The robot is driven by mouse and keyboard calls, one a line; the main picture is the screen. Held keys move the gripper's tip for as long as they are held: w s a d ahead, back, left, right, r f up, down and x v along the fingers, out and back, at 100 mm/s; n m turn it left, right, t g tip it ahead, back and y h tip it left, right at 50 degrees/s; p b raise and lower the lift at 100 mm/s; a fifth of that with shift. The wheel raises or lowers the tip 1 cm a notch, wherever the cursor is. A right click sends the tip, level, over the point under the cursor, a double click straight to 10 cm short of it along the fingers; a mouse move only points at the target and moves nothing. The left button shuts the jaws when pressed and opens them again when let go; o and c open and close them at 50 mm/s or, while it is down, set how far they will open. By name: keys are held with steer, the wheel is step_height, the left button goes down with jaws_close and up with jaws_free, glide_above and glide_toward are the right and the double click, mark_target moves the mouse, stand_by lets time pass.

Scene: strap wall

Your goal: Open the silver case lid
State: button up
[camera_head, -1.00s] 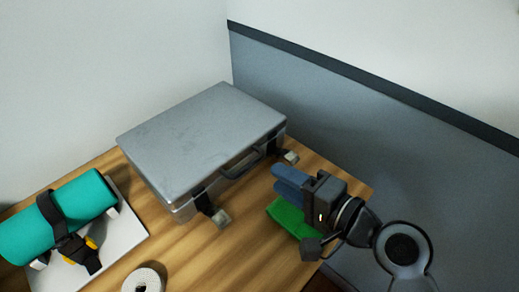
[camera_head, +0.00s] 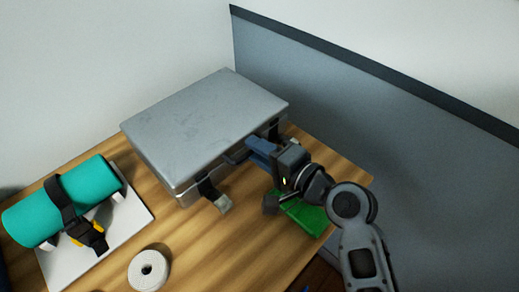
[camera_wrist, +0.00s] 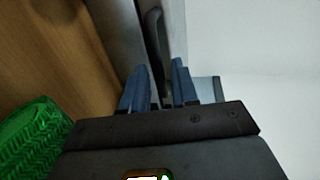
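The silver case (camera_head: 205,115) lies flat on the wooden table with its lid down. Its dark handle (camera_head: 236,157) is on the front side, and it also shows in the wrist view (camera_wrist: 154,35). A dark latch strap with a pale end (camera_head: 213,195) hangs out from the front left; another strap (camera_head: 274,130) shows at the front right, partly behind my gripper. My gripper (camera_head: 256,149) is at the case front beside the handle. In the wrist view, its blue fingers (camera_wrist: 158,75) are apart, with the handle's end lying ahead between them. I cannot tell whether they touch it.
A green textured item (camera_head: 300,213) lies beneath my arm. A white roll (camera_head: 149,269) is at the table's front. A teal cylinder (camera_head: 62,200) with a black strap rests on a white board (camera_head: 128,225) at left. Walls stand close behind the case.

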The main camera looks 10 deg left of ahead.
jaws_close()
stand_by(1.2)
